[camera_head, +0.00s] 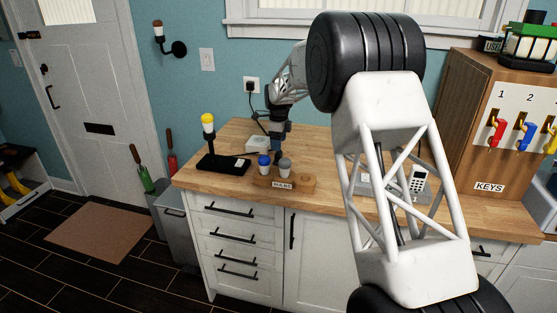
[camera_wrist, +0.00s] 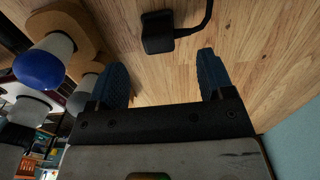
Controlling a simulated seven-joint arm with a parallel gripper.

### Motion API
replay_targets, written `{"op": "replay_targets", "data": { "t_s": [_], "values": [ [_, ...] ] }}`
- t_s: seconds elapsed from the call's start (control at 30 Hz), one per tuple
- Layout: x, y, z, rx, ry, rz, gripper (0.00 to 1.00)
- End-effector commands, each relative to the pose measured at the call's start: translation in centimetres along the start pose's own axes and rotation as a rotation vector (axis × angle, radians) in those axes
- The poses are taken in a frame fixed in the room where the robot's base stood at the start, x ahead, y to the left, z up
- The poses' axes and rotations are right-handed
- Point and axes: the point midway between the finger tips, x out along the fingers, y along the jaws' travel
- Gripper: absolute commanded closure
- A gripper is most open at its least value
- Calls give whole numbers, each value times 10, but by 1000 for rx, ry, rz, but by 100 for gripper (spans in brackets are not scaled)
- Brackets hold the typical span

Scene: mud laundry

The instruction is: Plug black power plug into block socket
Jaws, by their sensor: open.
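A black power plug (camera_wrist: 158,34) lies on the wooden counter in the wrist view, its black cord running off to the upper right. My gripper (camera_wrist: 162,60) is open and empty, with its two blue fingers apart and the plug just beyond their tips, between them in the picture. In the head view my gripper (camera_head: 281,134) is low over the back of the counter, and the plug cannot be made out there.
A wooden holder (camera_head: 300,184) with blue-topped and grey-topped pieces stands in front of my gripper. A lamp on a black base (camera_head: 224,165) is to the left. A wall outlet (camera_head: 251,85) with a black cord is behind. A key cabinet (camera_head: 462,150) stands right.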

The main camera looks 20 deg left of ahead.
Motion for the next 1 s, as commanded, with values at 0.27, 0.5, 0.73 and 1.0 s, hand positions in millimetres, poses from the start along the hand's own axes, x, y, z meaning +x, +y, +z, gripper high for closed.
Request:
{"op": "replay_targets", "data": {
  "t_s": [0.27, 0.5, 0.73, 1.0],
  "values": [
    [19, 0, 0, 0, 1, 2, 26],
    [26, 0, 0, 0, 0, 0, 26],
    [27, 0, 0, 0, 0, 0, 26],
    [47, 2, 0, 0, 1, 2, 26]
  ]
}}
